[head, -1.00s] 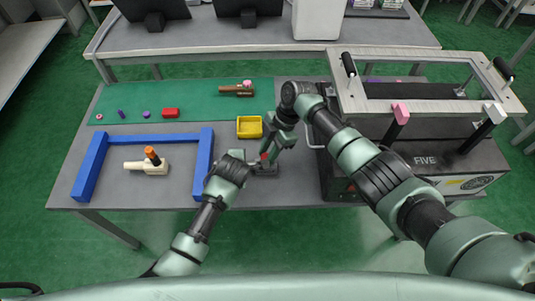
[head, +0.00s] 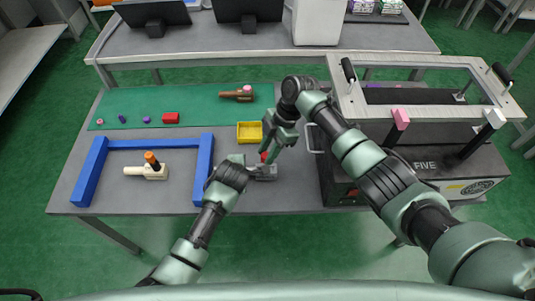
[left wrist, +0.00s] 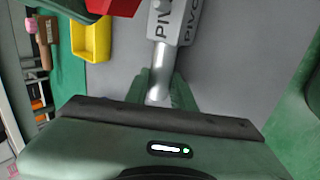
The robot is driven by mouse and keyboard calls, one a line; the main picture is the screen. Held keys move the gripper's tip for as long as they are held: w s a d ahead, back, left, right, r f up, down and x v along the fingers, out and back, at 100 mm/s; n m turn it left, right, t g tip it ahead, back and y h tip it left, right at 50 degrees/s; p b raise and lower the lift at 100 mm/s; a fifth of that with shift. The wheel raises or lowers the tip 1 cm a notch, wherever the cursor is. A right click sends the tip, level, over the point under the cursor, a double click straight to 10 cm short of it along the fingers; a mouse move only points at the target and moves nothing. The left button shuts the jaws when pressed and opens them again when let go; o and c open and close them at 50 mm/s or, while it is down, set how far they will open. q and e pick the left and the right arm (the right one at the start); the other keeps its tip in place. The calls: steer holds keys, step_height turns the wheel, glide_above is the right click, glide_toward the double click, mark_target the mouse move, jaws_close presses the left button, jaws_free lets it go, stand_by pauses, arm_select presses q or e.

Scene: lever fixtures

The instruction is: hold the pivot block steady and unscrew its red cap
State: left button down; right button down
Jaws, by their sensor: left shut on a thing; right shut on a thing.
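The grey pivot block (head: 265,173) is at the front of the table, right of the blue frame. In the left wrist view its lettered body (left wrist: 183,22) is at the top, with a pale round bar (left wrist: 160,72) running down between green fingers. My left gripper (head: 247,170) is shut on the block from the left. My right gripper (head: 268,155) comes down from above and is shut on the red cap (head: 264,157), at the block's top. The cap also shows in the left wrist view (left wrist: 92,10). Whether cap and block still touch is hard to tell.
A yellow bin (head: 250,132) stands just behind the block. The blue frame (head: 85,175) encloses a cream part with an orange top (head: 152,162) at left. A dark machine (head: 430,165) with a lever frame stands close on the right. Small parts lie on the green mat (head: 200,105).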

arm_select(q)
steer(key=c, duration=1.1)
jaws_free()
steer(key=shift+s, duration=0.1)
steer(key=v, duration=1.2)
